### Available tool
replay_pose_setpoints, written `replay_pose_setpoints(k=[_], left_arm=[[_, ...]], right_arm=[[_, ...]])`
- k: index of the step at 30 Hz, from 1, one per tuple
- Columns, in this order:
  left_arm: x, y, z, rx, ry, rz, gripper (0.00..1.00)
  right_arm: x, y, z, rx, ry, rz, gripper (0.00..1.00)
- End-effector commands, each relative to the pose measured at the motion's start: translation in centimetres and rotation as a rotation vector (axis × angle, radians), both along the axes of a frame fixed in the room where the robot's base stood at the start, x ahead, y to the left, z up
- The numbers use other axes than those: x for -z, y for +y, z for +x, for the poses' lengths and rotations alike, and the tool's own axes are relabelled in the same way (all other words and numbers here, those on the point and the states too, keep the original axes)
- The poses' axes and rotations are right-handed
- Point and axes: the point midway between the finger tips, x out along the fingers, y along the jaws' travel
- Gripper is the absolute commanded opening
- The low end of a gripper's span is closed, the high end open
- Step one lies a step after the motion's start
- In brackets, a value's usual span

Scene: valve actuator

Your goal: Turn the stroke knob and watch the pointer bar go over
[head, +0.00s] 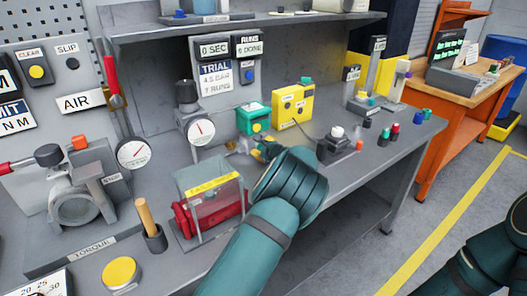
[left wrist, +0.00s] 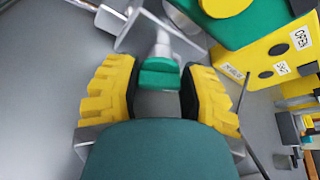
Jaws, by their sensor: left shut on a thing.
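My left gripper (head: 266,150) reaches over the middle of the bench, just in front of the green and yellow boxes. My own arm hides most of it in the head view. In the left wrist view its yellow ribbed fingers (left wrist: 160,90) are shut on a small green knob (left wrist: 160,74), which I take as the stroke knob. A pale grey stem (left wrist: 163,45) runs from the knob to the far side. A green actuator body (left wrist: 252,18) is beside it. I cannot clearly make out the pointer bar. My right arm shows at the lower right, its gripper out of view.
The yellow box (head: 292,105) stands right behind the gripper, with the green box (head: 253,118) at its left. A clear-sided case with a yellow label (head: 213,187) stands close left of my arm. A dial gauge (head: 201,131) is further left. The front right bench top is mostly clear.

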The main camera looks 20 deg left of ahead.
Motion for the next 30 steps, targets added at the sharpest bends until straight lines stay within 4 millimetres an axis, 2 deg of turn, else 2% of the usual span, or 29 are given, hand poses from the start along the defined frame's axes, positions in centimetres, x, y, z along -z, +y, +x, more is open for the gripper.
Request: replay_pose_setpoints(k=[12,13,15,25,30], left_arm=[[0.0,0.1,0.0,0.000,-0.015,-0.013,0.07],[-0.1,0.1,0.0,-0.001,-0.016,-0.013,0.56],[0.0,0.1,0.0,-0.001,-0.016,-0.013,0.76],[-0.1,-0.1,-0.1,0.000,-0.015,-0.013,0.76],[-0.7,-1.3,-1.3,0.002,-0.015,-0.012,0.76]], right_arm=[[-0.1,0.0,0.0,0.000,0.001,0.000,0.47],[-0.1,0.0,0.0,0.000,0.001,0.000,0.47],[-0.1,0.0,0.0,0.000,0.001,0.000,0.47],[0.0,0.0,0.0,0.000,0.001,0.000,0.47],[0.0,0.0,0.0,0.000,0.001,0.000,0.47]])
